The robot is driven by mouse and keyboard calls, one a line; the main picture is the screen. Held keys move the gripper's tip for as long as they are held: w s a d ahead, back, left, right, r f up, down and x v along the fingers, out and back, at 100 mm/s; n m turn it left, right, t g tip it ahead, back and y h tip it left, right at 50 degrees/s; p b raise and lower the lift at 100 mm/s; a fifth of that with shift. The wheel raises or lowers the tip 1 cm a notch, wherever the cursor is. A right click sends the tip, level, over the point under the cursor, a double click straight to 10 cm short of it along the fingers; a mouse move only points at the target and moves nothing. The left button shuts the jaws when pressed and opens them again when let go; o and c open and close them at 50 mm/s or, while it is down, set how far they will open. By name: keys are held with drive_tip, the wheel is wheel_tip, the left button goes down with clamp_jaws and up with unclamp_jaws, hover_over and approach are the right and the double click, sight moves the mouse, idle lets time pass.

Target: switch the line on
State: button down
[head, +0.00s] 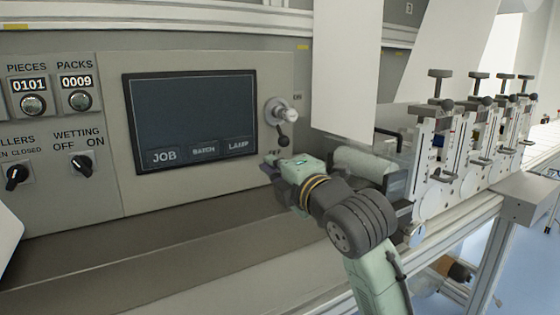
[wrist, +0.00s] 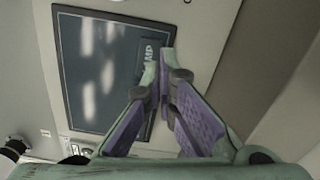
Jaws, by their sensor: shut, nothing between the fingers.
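A silver lever switch (head: 281,109) with a black ball knob (head: 282,141) is on the panel just right of the dark screen (head: 195,118). An ON label is above it and a partly hidden label below. The lever hangs down, toward the lower label. My gripper (head: 270,160) is just below the knob in the head view; whether it touches the knob I cannot tell. In the wrist view my gripper (wrist: 168,58) is shut and empty, its tips over the screen's edge near the LAMP button (wrist: 148,55). The lever is not clearly visible there.
Left of the screen are the PIECES and PACKS counters (head: 77,82) and two black rotary knobs, one for WETTING (head: 83,163). A ledge (head: 140,250) runs below the panel. White paper sheets (head: 347,65) hang right of the lever, above a row of clamp units (head: 440,150).

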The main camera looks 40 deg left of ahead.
drive_tip(key=p+x, duration=0.1)
drive_tip(key=x, duration=0.5)
drive_tip(key=shift+r+p, duration=0.15)
drive_tip(key=shift+p, duration=0.2)
drive_tip(key=w, duration=0.2)
drive_tip(key=w+p, duration=0.1)
drive_tip(key=w, duration=0.1)
drive_tip(key=shift+d+r+p, duration=0.2)
drive_tip(key=shift+r+p, duration=0.05)
drive_tip(key=shift+p, duration=0.05)
drive_tip(key=shift+w+f+b, duration=0.15)
drive_tip(key=shift+b, duration=0.2)
drive_tip(key=shift+w+d+n, duration=0.1)
drive_tip(key=shift+w+n, duration=0.05)
drive_tip(key=shift+n, duration=0.25)
drive_tip(key=shift+f, duration=0.1)
